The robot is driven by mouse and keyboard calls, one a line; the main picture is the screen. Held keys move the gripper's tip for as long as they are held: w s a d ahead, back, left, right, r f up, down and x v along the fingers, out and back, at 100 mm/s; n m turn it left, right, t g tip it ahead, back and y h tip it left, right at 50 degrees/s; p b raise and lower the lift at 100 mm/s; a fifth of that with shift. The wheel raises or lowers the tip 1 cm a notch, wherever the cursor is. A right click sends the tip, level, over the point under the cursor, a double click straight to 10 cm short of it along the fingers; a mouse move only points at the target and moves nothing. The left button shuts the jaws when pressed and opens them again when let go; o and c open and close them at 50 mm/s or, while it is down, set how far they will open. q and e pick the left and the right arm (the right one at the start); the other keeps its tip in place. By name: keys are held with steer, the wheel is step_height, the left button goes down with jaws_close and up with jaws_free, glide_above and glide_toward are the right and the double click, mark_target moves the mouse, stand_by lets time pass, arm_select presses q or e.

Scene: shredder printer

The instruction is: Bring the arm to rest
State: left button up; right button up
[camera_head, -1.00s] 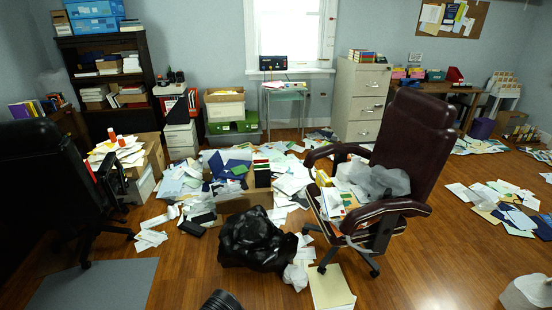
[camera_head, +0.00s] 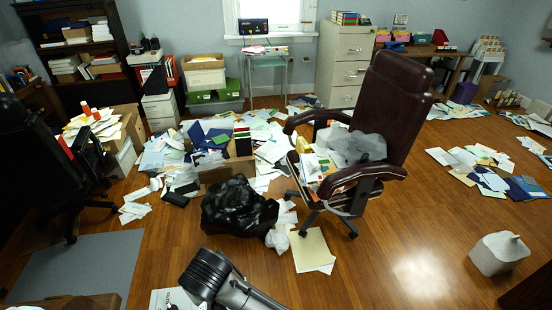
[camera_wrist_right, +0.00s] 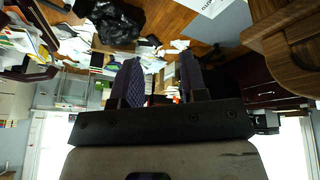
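My right gripper (camera_wrist_right: 160,78) shows in the right wrist view. Its two dark, ridged fingers stand apart, with nothing held between them. The view is upside down and looks out over the cluttered room. In the head view a black and grey rounded piece (camera_head: 222,282), which looks like a link of my arm, enters at the bottom edge. No gripper fingers show in the head view. My left gripper is out of view.
A maroon chair (camera_head: 398,100) holding papers and a black bag (camera_head: 236,207) are ahead on the wooden floor. A dark chair (camera_head: 40,165) is at left. A brown furniture edge (camera_head: 75,302) shows at bottom left.

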steer(key=w+d+r+t+y, duration=0.1)
steer(key=d+r+t+y, duration=0.15)
steer(key=r, duration=0.45)
steer(key=w+d+r+t+y, duration=0.1)
steer(key=d+r+t, duration=0.15)
steer(key=r, duration=0.35)
steer(key=s+d+f+m+t+h, duration=0.1)
steer(key=d+m, duration=0.1)
steer(key=d, duration=0.5)
steer(key=s+d+f+m+t, duration=0.1)
steer(key=d, duration=0.7)
steer(key=s+d+f+m+g+h, duration=0.4)
steer(key=s+d+f+h, duration=0.1)
steer(key=s+d+f, duration=1.2)
steer(key=s+f+g, duration=0.3)
steer(key=s+f, duration=0.4)
steer(key=s, duration=0.2)
step_height(320, 180, up, 37)
steer(key=s+p, duration=0.1)
steer(key=p, duration=3.7)
steer(key=shift+d, duration=0.15)
